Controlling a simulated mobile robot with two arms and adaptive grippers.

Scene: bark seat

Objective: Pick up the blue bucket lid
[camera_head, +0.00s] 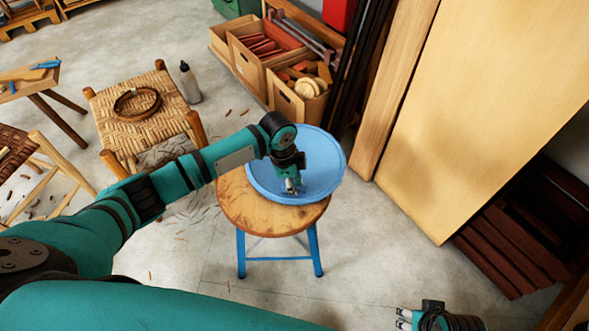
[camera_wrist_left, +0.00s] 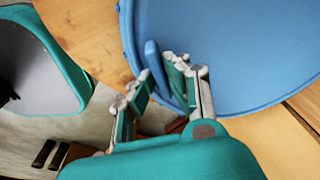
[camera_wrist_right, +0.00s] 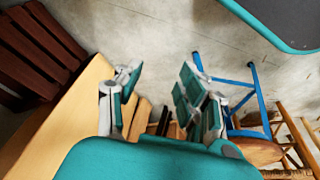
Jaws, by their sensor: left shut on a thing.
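The blue bucket lid (camera_head: 325,165) is a round blue disc with a raised rim. It lies over the far side of the round wooden stool (camera_head: 245,205) and hangs past its edge. My left gripper (camera_head: 291,188) is at the lid's near part. In the left wrist view, the lid (camera_wrist_left: 225,50) fills the upper right and its rim tab stands between the fingers of my left gripper (camera_wrist_left: 160,85), which is shut on it. My right gripper (camera_head: 403,318) is at the bottom right, far from the lid. In the right wrist view, its fingers (camera_wrist_right: 160,95) are apart with nothing between them.
Tall pale boards (camera_head: 470,100) lean at the right. A woven stool (camera_head: 125,125) with a bark coil and a bottle (camera_head: 190,82) stand at the left. Clear floor (camera_head: 380,250) lies right of the stool.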

